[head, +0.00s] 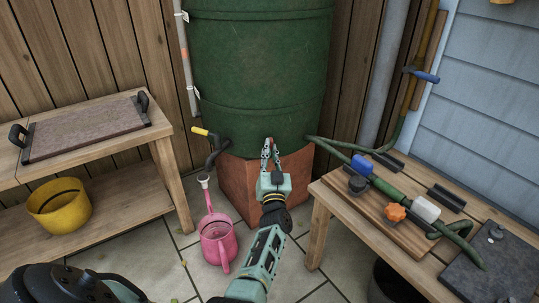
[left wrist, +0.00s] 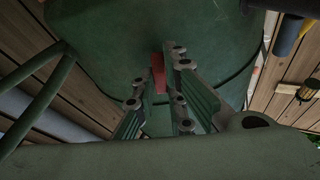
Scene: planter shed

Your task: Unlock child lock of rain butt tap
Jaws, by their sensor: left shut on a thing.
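The green rain butt (head: 260,70) stands at the back on a terracotta-coloured block (head: 236,178). A yellow-handled tap (head: 201,131) with a dark curved spout sticks out at its lower left. My left gripper (head: 269,148) is at the lower front of the butt, right of the yellow handle. Its jaws are shut on a small red part, seen between the fingers (left wrist: 160,98) in the left wrist view. This red part (left wrist: 158,72) is against the green butt wall; the fingers hide much of it, and I cannot tell its full shape. My right gripper is out of view.
A pink watering can (head: 217,243) stands on the paving below the spout. A wooden bench (head: 321,212) at right holds hose fittings and a dark slab. A left shelf (head: 160,130) holds a tray (head: 85,128) and a yellow pot (head: 60,207). A green hose (head: 335,145) runs right.

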